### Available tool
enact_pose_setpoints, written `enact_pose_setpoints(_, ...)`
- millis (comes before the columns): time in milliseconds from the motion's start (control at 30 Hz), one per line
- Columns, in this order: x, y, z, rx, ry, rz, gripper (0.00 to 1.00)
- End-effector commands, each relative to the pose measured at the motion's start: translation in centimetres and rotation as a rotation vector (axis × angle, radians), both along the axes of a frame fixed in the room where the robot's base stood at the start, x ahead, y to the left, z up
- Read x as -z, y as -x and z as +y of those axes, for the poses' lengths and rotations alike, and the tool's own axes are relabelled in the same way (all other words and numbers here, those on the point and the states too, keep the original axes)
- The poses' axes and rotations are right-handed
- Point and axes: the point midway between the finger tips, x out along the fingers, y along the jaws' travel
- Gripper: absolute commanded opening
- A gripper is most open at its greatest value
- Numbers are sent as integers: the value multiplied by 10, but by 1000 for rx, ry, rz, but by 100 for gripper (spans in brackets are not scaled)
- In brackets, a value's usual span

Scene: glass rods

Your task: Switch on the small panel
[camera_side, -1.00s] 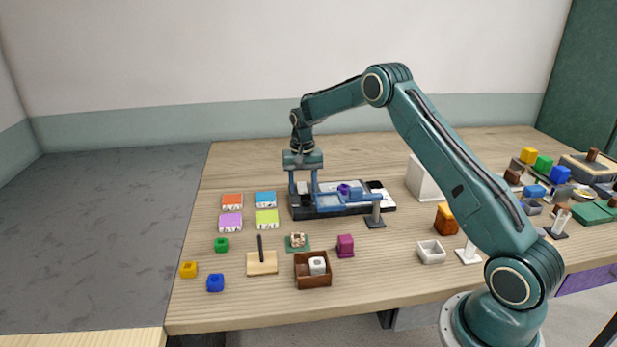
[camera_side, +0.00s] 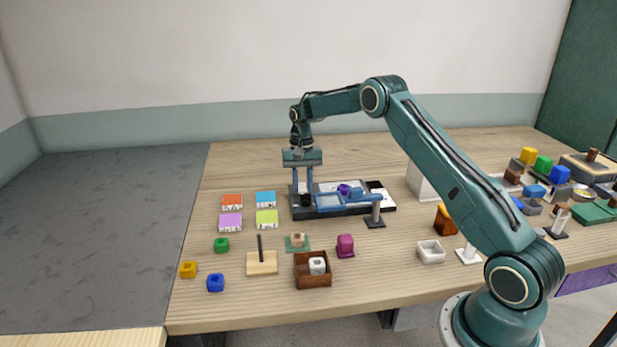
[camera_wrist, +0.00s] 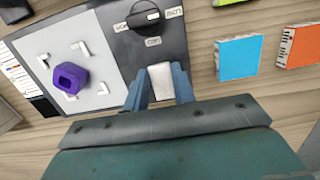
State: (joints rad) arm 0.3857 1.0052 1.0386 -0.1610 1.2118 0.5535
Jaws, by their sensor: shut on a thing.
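The small panel is a dark grey plate (camera_wrist: 118,45) at the left end of a flat board. It carries a black round knob (camera_wrist: 145,17) with small white labels around it, and the knob also shows in the side view (camera_side: 306,200). A pale grey-white switch piece (camera_wrist: 161,80) is at the panel's near edge in the wrist view. My gripper (camera_side: 303,190) points straight down over this end of the board. In the wrist view its blue fingers (camera_wrist: 160,92) are shut on the pale switch piece, one on each side. The lower part of the piece is hidden.
A white plate with a purple block (camera_wrist: 70,77) adjoins the panel. A blue frame on a stand (camera_side: 345,202) crosses the board's front. Blue (camera_wrist: 239,57) and orange (camera_wrist: 298,46) tiles lie nearby. A brown box (camera_side: 313,281) and small blocks stand in front.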

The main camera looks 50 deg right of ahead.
Motion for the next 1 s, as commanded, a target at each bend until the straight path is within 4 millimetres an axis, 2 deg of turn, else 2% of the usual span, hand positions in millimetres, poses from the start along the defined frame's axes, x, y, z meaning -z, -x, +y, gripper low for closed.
enact_pose_setpoints(767,-1,-4,1,-13,-59,61,3)
enact_pose_setpoints(800,-1,-4,1,-13,-59,61,31)
enact_pose_setpoints(900,-1,-3,0,-12,-59,62,47)
enact_pose_setpoints(1000,-1,-3,-1,-10,-59,63,47)
